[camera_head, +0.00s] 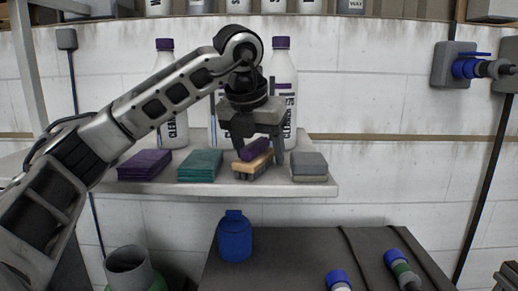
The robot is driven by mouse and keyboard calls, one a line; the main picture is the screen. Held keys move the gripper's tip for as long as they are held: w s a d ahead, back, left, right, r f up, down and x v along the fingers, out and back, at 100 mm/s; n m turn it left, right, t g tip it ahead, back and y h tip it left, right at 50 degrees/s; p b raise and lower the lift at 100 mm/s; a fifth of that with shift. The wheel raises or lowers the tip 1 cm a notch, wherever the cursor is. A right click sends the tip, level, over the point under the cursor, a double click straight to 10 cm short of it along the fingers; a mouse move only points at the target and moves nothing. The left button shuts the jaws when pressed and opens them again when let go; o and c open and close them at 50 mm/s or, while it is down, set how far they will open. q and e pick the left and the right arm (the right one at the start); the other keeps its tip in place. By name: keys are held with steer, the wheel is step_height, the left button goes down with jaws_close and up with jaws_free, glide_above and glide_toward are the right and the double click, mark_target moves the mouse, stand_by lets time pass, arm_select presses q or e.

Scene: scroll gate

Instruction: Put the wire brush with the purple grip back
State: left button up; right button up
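The wire brush (253,163) lies on the white shelf, between a teal pad stack and a grey block. It has a tan body with a purple grip (255,150) on top. My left gripper (257,148) points down right over the brush, its two dark fingers spread wide to either side of the purple grip. It looks open; I cannot tell whether a finger touches the brush. The brush appears to rest on the shelf. My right gripper is out of view.
On the shelf (215,187) are a purple pad stack (145,164), a teal pad stack (200,165) and a grey block (309,167). White bottles (284,95) stand behind the gripper. Below is a dark surface (300,250) with a blue container (235,237).

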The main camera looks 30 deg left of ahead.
mark_target(249, 146)
arm_select(q)
steer(key=shift+r, duration=0.15)
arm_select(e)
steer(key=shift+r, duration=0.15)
arm_select(q)
steer(key=shift+r, duration=0.25)
steer(key=p+v, duration=0.1)
steer(key=v, duration=1)
steer(key=shift+s+r, duration=0.15)
steer(key=shift+r, duration=0.05)
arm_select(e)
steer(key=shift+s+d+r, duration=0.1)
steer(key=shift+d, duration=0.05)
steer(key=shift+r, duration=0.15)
